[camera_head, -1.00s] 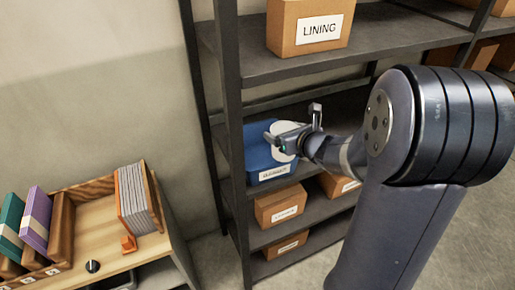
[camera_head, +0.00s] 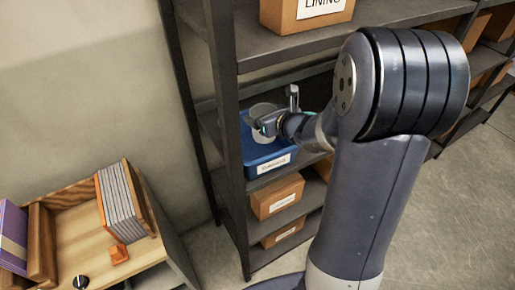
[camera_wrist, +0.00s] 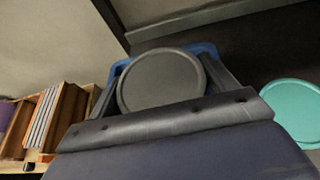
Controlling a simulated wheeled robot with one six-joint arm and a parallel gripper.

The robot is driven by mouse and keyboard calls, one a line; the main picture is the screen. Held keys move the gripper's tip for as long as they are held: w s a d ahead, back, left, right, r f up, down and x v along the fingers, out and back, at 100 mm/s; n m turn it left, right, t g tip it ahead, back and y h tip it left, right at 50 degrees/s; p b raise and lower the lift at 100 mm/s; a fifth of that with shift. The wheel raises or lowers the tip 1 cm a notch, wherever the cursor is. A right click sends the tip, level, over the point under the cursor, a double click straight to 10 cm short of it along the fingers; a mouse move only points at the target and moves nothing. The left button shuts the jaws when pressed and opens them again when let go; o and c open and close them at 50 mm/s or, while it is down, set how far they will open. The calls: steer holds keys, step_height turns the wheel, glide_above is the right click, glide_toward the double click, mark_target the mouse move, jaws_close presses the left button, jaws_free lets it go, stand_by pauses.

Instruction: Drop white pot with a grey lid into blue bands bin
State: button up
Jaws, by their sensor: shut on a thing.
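The white pot (camera_head: 261,124) is in my gripper (camera_head: 279,112), seen in the head view at the blue bin. Its round grey lid (camera_wrist: 160,80) faces the wrist camera, between the two fingers of my gripper (camera_wrist: 163,84). The blue bin (camera_head: 262,158) stands on a middle shelf with a white label on its front; the label is too small to read. The pot is over the bin, with its upper part above the rim. Its lower part is hidden, so I cannot tell how deep it is. The bin's blue rim (camera_wrist: 204,49) shows behind the lid in the wrist view.
The dark shelf rack (camera_head: 229,120) has an upright close to the bin's left. A cardboard box (camera_head: 300,14) sits on the shelf above, and brown boxes (camera_head: 277,195) sit below. A wooden desk (camera_head: 85,240) stands at lower left. A teal round thing (camera_wrist: 295,110) shows at the wrist view's right.

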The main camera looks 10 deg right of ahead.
steer(key=shift+f+b, duration=0.3)
steer(key=shift+f, duration=0.35)
steer(key=o, duration=1.3)
steer(key=shift+c, duration=0.2)
steer(key=shift+s, duration=0.1)
steer(key=v, duration=1)
steer(key=shift+s+d+r, duration=0.15)
steer(key=shift+s, duration=0.15)
steer(key=shift+w, duration=0.1)
